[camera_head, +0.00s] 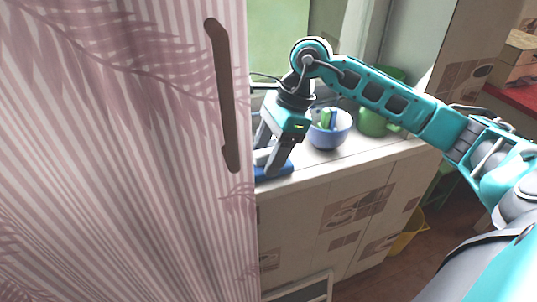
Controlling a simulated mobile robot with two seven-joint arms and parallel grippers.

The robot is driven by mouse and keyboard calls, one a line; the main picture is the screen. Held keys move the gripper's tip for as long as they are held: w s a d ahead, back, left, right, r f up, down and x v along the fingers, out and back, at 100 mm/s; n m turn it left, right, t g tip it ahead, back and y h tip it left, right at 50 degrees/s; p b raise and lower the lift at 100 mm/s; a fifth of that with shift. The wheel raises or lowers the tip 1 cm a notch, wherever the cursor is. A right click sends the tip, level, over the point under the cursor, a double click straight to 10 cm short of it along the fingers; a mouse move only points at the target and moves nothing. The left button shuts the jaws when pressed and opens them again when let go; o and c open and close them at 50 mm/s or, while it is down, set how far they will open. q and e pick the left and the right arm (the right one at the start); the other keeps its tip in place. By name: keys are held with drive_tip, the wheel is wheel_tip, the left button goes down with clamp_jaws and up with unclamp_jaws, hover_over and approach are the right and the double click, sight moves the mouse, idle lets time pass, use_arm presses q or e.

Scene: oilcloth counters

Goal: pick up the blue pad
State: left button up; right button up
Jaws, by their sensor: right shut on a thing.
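The blue pad (275,172) lies low at the front edge of the white counter, just right of the pink striped door. My right gripper (266,170) points down at it, with its grey fingers reaching the pad. The gripper is shut on the pad. The door hides the left end of the pad and part of the gripper's surroundings. I cannot tell whether the pad is clear of the counter. My left gripper is not in view.
The tall pink striped door (120,150) with a brown handle (225,95) fills the left side. A blue bowl (331,133) holding green and white things stands right of the gripper. A green pot (371,122) stands behind my right arm. A yellow bin (408,232) is on the floor.

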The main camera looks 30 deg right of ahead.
sight(268, 151)
use_arm(q)
drive_tip(key=p, duration=0.1)
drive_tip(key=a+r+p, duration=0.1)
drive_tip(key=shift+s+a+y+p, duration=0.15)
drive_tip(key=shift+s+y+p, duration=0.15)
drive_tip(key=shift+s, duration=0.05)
use_arm(e)
wheel_tip(268, 151, up, 20)
drive_tip(key=shift+f, duration=0.15)
